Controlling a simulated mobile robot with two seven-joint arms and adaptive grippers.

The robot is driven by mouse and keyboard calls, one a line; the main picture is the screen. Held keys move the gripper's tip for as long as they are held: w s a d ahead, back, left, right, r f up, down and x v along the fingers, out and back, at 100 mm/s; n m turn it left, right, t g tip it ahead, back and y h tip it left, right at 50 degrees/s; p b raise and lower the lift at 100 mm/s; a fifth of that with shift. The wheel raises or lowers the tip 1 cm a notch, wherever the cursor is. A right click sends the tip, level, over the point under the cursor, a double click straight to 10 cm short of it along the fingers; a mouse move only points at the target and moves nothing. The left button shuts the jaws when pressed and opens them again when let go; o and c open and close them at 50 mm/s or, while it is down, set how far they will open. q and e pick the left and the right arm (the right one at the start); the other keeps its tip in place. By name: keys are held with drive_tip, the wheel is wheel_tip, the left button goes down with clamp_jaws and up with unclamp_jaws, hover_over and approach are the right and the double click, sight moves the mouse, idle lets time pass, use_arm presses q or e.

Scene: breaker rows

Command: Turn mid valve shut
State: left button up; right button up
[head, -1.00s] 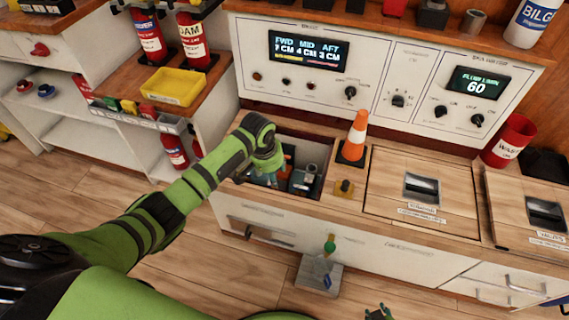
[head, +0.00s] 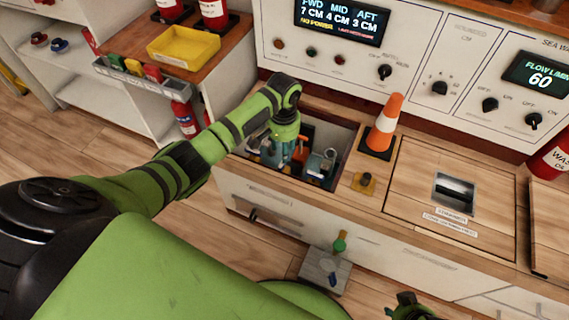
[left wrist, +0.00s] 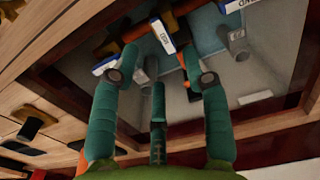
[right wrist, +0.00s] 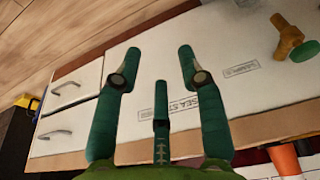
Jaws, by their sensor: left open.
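In the head view my left gripper (head: 284,158) points down into an open compartment (head: 345,140) in the wooden counter. In the left wrist view its fingers (left wrist: 160,65) are spread, with nothing clearly between them. Beyond the fingertips is an orange-brown bar or handle (left wrist: 186,12) with a white label (left wrist: 162,36); I cannot read which valve it is. A grey cylindrical fitting (left wrist: 234,45) stands to the right. In the head view an orange part (head: 304,133) shows beside the gripper, which hides much of the compartment. My right gripper (right wrist: 160,65) is open and empty in the right wrist view.
The panel display (head: 340,17) reads FWD 7 CM, MID 4 CM, AFT 3 CM. An orange cone (head: 384,125) stands right of the compartment. A closed hatch (head: 455,188) lies further right. A green-knobbed lever (head: 340,242) sticks out from the counter front. A padlock-like object (head: 320,163) is in the compartment.

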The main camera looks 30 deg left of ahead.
use_arm(q)
wheel_tip(320, 180, down, 6)
drive_tip(key=b, duration=0.3)
drive_tip(key=shift+f, duration=0.65)
use_arm(e)
wheel_tip(320, 180, up, 8)
drive_tip(key=t, duration=0.1)
drive_tip(key=shift+s+r, duration=0.2)
drive_tip(key=shift+r, duration=0.05)
use_arm(q)
clamp_jaws()
